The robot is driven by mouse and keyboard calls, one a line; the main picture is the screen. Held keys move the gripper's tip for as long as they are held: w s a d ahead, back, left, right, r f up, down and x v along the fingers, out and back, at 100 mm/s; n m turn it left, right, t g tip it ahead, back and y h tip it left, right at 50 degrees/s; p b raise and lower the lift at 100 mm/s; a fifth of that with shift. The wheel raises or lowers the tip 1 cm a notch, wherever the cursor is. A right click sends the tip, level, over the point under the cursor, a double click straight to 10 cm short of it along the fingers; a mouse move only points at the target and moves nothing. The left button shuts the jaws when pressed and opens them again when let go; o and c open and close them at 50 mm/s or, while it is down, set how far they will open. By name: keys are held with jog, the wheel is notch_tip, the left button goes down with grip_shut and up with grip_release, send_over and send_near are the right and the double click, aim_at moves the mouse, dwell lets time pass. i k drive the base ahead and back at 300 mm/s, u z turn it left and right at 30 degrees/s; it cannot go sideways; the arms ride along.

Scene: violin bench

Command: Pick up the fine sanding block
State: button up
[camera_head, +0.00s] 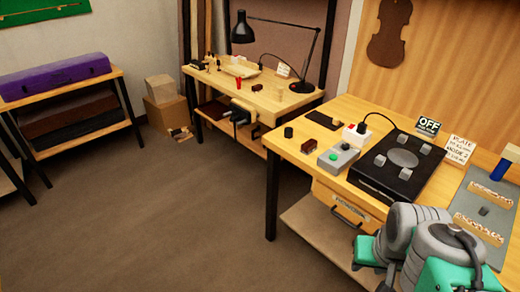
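I cannot tell for certain which thing is the fine sanding block. Small block-like things lie on the near bench (300,162): a dark brown block (308,147) near its left edge, a blackish piece (288,132) just behind it, and a small dark grey block (484,211) on the grey mat at the right. No label on them is readable. My arm's grey and green links show at the bottom right, in front of the bench. My gripper's fingers are not visible.
A control box with green and red buttons (338,156) and a black plate machine (397,162) fill the bench's middle. The grey mat (470,204) holds light wooden strips. A lamp (302,84) stands on the far bench. The floor at left is clear.

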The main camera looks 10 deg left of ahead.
aim_at(308, 147)
jog(key=u, duration=1.25)
jog(key=i, duration=0.9)
jog(key=u, duration=0.55)
jog(key=i, duration=0.8)
jog(key=z, duration=0.25)
